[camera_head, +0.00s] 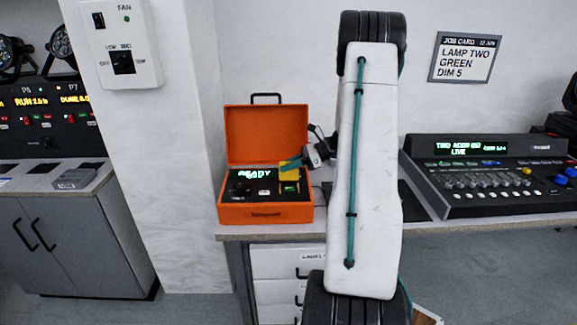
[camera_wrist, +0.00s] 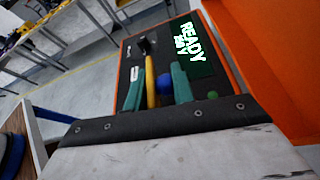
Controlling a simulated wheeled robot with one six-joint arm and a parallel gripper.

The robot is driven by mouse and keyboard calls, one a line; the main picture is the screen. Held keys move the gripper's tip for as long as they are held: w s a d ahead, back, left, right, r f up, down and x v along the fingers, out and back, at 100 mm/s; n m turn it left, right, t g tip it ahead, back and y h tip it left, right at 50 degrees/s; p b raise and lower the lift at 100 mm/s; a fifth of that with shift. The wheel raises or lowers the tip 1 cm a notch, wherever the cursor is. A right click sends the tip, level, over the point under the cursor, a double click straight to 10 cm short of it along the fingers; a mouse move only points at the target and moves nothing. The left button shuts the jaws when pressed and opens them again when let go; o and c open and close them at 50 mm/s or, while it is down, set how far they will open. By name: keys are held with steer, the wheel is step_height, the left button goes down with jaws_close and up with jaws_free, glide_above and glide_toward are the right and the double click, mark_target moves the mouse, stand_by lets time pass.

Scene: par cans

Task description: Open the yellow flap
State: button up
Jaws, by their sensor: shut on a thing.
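The yellow flap (camera_head: 289,174) is at the right side of the panel in the open orange case (camera_head: 266,213). It looks raised, standing above a small green-lit part (camera_head: 290,188). My gripper (camera_head: 291,163) reaches in from the right, its teal fingers at the flap's upper edge. In the wrist view, my gripper (camera_wrist: 157,80) is shut on the yellow flap (camera_wrist: 151,83), which shows as a narrow strip between the two fingers. A blue round part (camera_wrist: 164,84) shows beside it. The fingers hide part of the panel.
The case's display (camera_head: 268,171) reads READY. The orange lid (camera_head: 266,135) stands upright behind the panel. A lighting console (camera_head: 490,175) stands at the right on the same bench. A wall column (camera_head: 185,200) is to the left, with a fan control box (camera_head: 121,45).

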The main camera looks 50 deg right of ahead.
steer(key=shift+d, duration=0.1)
steer(key=o, duration=0.8)
steer(key=v, duration=0.7)
steer(key=shift+s+d+r, duration=0.2)
steer(key=shift+d, duration=0.05)
